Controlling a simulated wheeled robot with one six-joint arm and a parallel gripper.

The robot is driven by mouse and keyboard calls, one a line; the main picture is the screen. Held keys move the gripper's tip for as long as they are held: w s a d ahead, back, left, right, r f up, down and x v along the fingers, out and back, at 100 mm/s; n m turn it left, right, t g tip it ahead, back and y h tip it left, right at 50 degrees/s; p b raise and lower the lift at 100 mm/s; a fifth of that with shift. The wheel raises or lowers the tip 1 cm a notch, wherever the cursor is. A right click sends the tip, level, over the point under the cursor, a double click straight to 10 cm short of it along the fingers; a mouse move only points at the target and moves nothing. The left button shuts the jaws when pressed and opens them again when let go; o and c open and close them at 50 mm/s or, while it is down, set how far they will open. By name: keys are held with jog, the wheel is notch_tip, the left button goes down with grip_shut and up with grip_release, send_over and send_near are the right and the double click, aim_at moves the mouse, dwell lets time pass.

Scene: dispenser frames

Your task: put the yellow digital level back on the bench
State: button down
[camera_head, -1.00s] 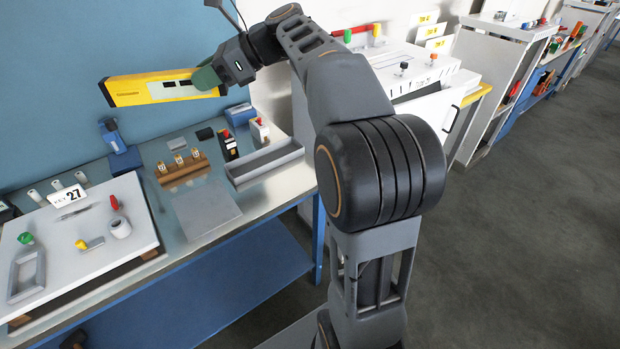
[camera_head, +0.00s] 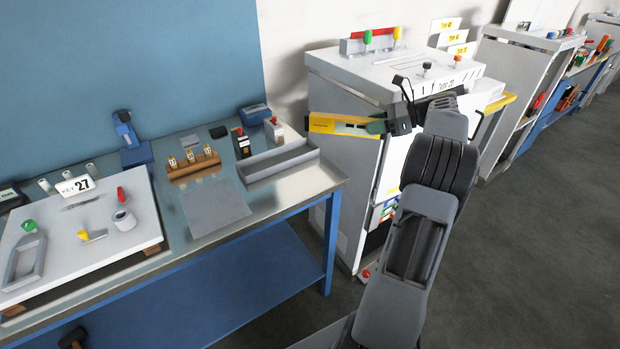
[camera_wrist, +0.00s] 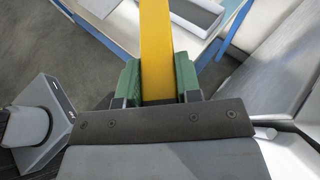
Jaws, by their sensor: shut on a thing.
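The yellow digital level (camera_head: 330,123) is held roughly level in the air, in front of the white cabinet and to the right of the bench. My gripper (camera_head: 376,127) is shut on its right end. In the wrist view the level (camera_wrist: 156,50) runs straight out between the green fingers of my gripper (camera_wrist: 158,82). The bench (camera_head: 305,192) has a metal top and blue legs, and it stands at the left. The level's far end points left, toward the bench's right end, apart from its top. The fingers hide the gripped end.
On the bench are a grey tray (camera_head: 280,162), a grey flat plate (camera_head: 215,204), a wooden block with small brass pieces (camera_head: 194,164), a blue device (camera_head: 133,148) and a white board (camera_head: 80,235). A white cabinet (camera_head: 345,85) stands close behind the level.

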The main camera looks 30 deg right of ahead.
jog(key=shift+w+a+f, duration=0.6)
jog(key=shift+a+f, duration=1.5)
jog(key=shift+f, duration=0.05)
jog(key=shift+w+a+f, duration=0.65)
jog(key=shift+a+f, duration=1.45)
jog(key=shift+a, duration=0.05)
jog(key=shift+w+a+f, duration=0.6)
jog(key=shift+a+f, duration=1.5)
jog(key=shift+f, duration=0.05)
jog(key=shift+f, duration=0.2)
jog(key=c, duration=0.8)
grip_release()
